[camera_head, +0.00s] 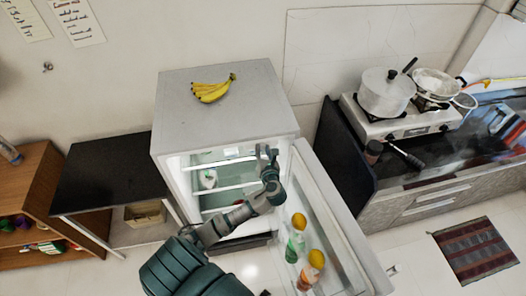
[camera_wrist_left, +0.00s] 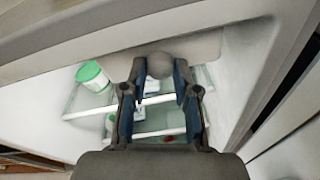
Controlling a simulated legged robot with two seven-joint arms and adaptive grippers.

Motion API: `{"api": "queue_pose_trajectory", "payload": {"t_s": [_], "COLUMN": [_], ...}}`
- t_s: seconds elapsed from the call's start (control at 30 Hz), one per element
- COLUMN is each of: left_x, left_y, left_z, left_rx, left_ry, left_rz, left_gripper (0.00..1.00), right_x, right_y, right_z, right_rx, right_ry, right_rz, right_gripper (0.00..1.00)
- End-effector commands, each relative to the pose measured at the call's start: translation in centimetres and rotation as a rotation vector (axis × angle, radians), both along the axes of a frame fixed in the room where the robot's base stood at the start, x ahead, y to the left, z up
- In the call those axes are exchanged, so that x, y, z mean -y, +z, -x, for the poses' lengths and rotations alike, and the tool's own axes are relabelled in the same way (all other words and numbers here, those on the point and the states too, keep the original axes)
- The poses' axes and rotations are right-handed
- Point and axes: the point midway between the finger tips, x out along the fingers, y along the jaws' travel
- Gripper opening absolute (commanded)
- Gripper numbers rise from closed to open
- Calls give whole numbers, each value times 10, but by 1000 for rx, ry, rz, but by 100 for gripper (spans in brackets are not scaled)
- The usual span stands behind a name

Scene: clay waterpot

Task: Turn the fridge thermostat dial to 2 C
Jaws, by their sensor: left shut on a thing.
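The white fridge (camera_head: 225,104) stands open, its door (camera_head: 333,215) swung out to the right. In the left wrist view the round grey thermostat dial (camera_wrist_left: 160,66) sits at the top of the fridge interior. My left gripper (camera_head: 267,155) reaches into the upper right of the fridge opening. In the left wrist view my left gripper (camera_wrist_left: 159,72) has a fingertip on each side of the dial and is shut on it. No markings on the dial are readable, so its setting cannot be told. In the head view the dial cannot be made out. My right gripper is out of view.
Bananas (camera_head: 213,89) lie on the fridge top. The open door holds bottles and orange fruits (camera_head: 299,221). Inside the fridge are glass shelves and a white tub with a green lid (camera_wrist_left: 91,75). A stove (camera_head: 399,119) with pots stands to the right.

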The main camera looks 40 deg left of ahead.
Motion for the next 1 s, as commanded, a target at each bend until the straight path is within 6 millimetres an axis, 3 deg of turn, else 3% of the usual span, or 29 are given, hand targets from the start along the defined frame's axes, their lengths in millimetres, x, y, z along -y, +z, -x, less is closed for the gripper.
{"api": "queue_pose_trajectory", "payload": {"t_s": [0.5,1.0], "left_x": [2,2], "left_y": [-4,-1], "left_z": [0,-2], "left_rx": [-374,-546], "left_ry": [-2,-4], "left_rz": [-287,-433], "left_gripper": [0,0], "right_x": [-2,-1], "right_y": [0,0], "right_z": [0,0], "right_rx": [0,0], "right_ry": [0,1], "right_rz": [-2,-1], "right_gripper": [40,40]}}
